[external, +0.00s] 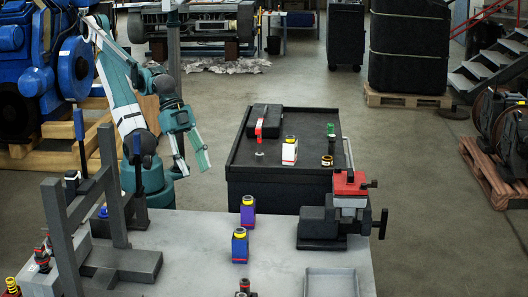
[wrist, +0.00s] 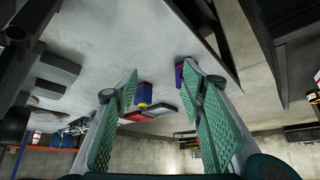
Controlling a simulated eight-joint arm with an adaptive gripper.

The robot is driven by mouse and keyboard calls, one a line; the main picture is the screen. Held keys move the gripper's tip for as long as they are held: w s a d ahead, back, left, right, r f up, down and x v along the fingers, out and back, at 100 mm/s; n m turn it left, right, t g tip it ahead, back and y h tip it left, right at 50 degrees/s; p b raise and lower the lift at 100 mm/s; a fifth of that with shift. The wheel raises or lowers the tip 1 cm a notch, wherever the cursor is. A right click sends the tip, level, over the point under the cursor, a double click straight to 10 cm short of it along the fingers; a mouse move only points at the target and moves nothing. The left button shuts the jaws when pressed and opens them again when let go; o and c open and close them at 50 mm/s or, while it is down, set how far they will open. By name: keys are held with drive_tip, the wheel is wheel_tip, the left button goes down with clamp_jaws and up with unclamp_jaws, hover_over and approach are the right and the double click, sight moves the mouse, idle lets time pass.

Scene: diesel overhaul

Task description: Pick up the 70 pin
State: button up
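I cannot tell which object is the 70 pin; no label is readable. Candidates are a purple box with a yellow top (external: 248,211) and a blue box with a yellow top (external: 240,246) on the grey table, and a white-and-red box with a yellow top (external: 290,151) on the black cart. In the wrist view a blue box (wrist: 145,93) shows between the fingers and a purple one (wrist: 180,75) is partly hidden by the right finger. My gripper (external: 196,172) is open and empty, above the floor between table and cart; its green-padded fingers are spread in the wrist view (wrist: 160,78).
The grey table (external: 195,268) holds a red-and-black vise (external: 350,190), a shallow tray (external: 331,283) and a dark upright frame (external: 112,190). The black cart (external: 270,185) carries a red-handled tool (external: 260,128), a dark yellow-ringed cylinder (external: 327,161) and a green item (external: 331,129).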

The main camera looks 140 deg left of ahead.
idle(0.3)
drive_tip(key=shift+c, duration=1)
